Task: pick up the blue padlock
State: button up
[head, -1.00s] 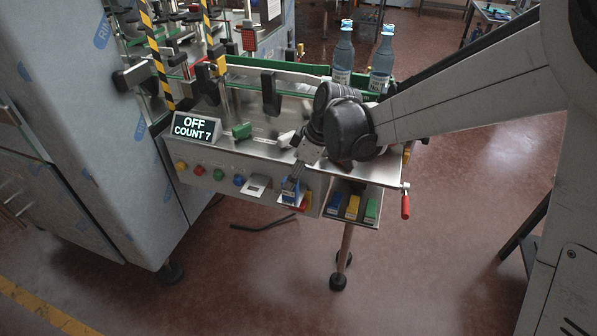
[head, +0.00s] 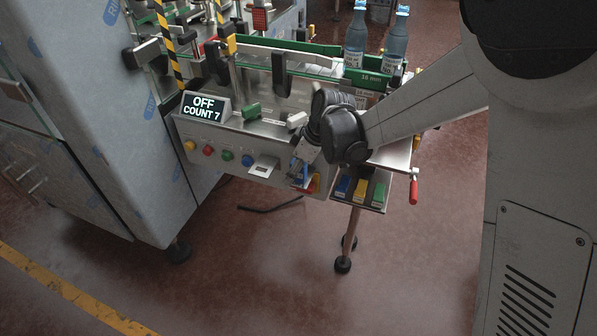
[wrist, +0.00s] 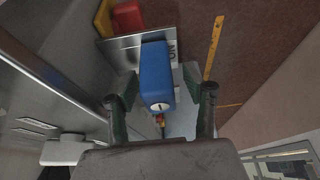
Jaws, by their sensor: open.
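The blue padlock (wrist: 156,72) is in the middle of the wrist view, its keyhole end towards the camera. A small brass and red piece shows just below the keyhole end. Behind the padlock is a grey plate with "ON" lettering (wrist: 172,50). My gripper (wrist: 160,90) is open, with one finger on each side of the padlock. Whether either pad touches it I cannot tell. In the head view my gripper (head: 301,165) points down at the machine's front panel, where a bit of blue shows beside it. The shackle is hidden.
A red and yellow switch (head: 314,184) is right beside my gripper. A panel with several buttons (head: 228,155) and a white tag (head: 262,167) lies to the left. A tray at the right holds blue, yellow and green blocks (head: 360,190). Bottles (head: 395,42) stand behind.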

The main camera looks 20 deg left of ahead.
aim_at(293, 161)
grip_shut()
jog(key=shift+r, duration=0.45)
notch_tip(293, 161, up, 4)
jog(key=shift+f, duration=0.25)
jog(key=s+a+r, duration=0.5)
jog(key=s+r, duration=0.1)
jog(key=s, duration=0.3)
jog(key=w+a+p, duration=0.6)
jog(key=w+p, duration=0.1)
jog(key=w, duration=0.3)
jog(key=shift+a+f, duration=0.15)
jog(key=shift+a, duration=0.05)
jog(key=shift+w, duration=0.1)
